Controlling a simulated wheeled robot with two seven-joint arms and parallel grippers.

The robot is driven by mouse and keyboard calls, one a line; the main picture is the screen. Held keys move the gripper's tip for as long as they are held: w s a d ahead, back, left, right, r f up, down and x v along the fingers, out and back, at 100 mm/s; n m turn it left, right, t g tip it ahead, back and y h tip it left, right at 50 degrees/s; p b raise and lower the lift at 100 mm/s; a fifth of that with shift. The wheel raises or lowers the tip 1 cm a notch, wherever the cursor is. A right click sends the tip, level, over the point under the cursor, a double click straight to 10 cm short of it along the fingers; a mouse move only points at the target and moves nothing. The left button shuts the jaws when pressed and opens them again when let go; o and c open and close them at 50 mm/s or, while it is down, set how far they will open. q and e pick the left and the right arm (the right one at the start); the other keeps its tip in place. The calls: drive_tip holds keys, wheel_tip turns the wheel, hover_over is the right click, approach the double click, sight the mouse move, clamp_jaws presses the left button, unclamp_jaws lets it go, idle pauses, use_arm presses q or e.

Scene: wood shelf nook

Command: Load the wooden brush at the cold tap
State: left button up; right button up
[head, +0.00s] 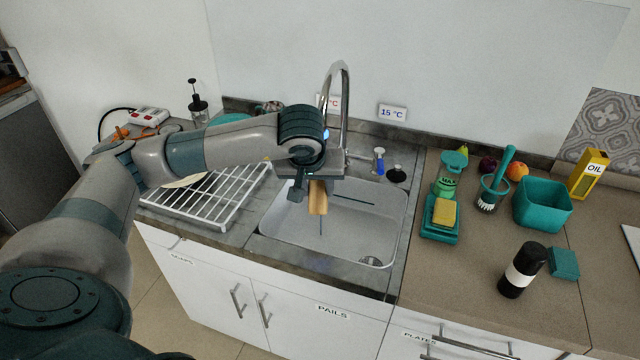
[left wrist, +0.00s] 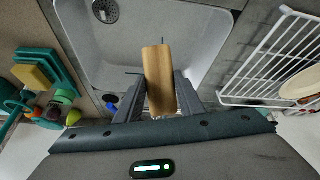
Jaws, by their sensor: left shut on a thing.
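My left gripper (head: 308,187) is shut on the wooden brush (head: 318,203), a light brown block, and holds it above the sink (head: 350,225). In the left wrist view the brush (left wrist: 158,70) sits between the two fingers; its bristles cannot be made out. The cold tap's blue lever (head: 379,162) stands behind the sink, right of the chrome spout (head: 343,90). A "15 °C" label (head: 392,113) is on the wall above it. My wrist hides part of the spout and the other label. Whether water runs is not clear. My right gripper is not in view.
A white wire rack (head: 215,197) stands left of the sink. On the right counter are a green bottle (head: 452,172), a yellow sponge (head: 444,212), a teal dish brush (head: 497,180), a teal tub (head: 542,204) and a black bottle (head: 522,270).

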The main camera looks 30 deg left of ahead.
sight(316, 212)
use_arm(q)
drive_tip(key=shift+s+d+b, duration=0.15)
drive_tip(key=shift+s+d, duration=0.25)
drive_tip(key=shift+s, duration=0.4)
drive_tip(key=shift+s+d+b, duration=0.2)
drive_tip(key=shift+s+d, duration=0.15)
drive_tip(key=shift+s, duration=0.5)
drive_tip(key=shift+s+d+b, duration=0.15)
drive_tip(key=shift+s+d, duration=0.25)
drive_tip(key=shift+s, duration=0.4)
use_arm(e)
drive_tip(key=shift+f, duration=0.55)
use_arm(q)
drive_tip(key=shift+s+r, duration=0.1)
drive_tip(key=s+d+r+p, duration=0.1)
drive_tip(key=s+d+r, duration=0.1)
drive_tip(key=s+r, duration=0.1)
drive_tip(key=shift+s+r, duration=0.4)
drive_tip(key=shift+s, duration=0.3)
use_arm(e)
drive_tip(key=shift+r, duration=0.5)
